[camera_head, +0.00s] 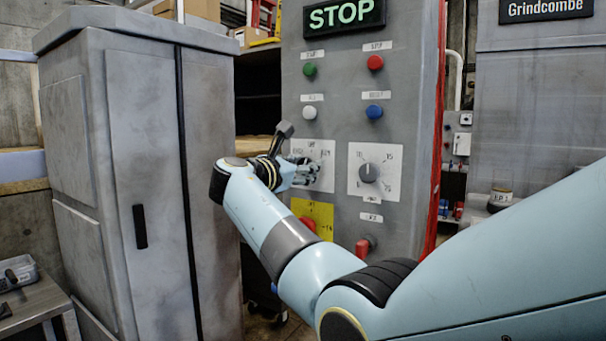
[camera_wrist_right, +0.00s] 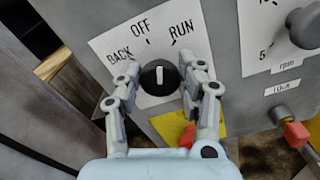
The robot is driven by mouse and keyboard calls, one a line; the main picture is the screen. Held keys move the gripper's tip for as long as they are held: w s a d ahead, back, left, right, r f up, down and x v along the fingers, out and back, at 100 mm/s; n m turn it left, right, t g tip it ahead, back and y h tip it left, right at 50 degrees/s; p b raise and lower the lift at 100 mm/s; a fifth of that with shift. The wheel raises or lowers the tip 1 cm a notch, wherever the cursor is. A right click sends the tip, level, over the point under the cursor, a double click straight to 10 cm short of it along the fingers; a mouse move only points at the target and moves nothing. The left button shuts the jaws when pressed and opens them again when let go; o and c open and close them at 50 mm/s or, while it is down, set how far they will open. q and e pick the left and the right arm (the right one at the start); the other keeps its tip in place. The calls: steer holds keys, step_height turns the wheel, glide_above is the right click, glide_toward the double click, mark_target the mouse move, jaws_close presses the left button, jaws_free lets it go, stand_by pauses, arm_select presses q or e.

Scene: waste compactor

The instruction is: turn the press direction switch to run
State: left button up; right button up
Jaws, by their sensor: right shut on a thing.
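The press direction switch is a round black knob (camera_wrist_right: 158,78) with a white pointer line, on a white plate (camera_wrist_right: 105,42) marked BACK, OFF and RUN. In the wrist view the line points between the OFF and RUN marks. My right gripper (camera_wrist_right: 161,72) has a finger on each side of the knob and is shut on it. In the head view my right gripper (camera_head: 305,173) is at the left white plate (camera_head: 325,184) on the grey panel and hides the knob. My left gripper is not in view.
Right of the switch is a dial (camera_head: 368,172). Above are green (camera_head: 309,69), red (camera_head: 375,62), white (camera_head: 309,113) and blue (camera_head: 374,112) buttons under a lit STOP sign (camera_head: 344,14). Below is a red knob (camera_head: 308,224) on a yellow plate. A grey cabinet (camera_head: 140,150) stands left.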

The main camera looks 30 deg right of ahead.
steer(key=shift+f+m+b, duration=0.2)
steer(key=shift+m+b, duration=1.85)
steer(key=shift+m, duration=0.75)
steer(key=o, duration=1.1)
steer(key=shift+r, duration=0.1)
steer(key=shift+o, duration=0.2)
steer(key=v, duration=0.7)
steer(key=shift+s+a, duration=0.15)
steer(key=shift+a, duration=0.1)
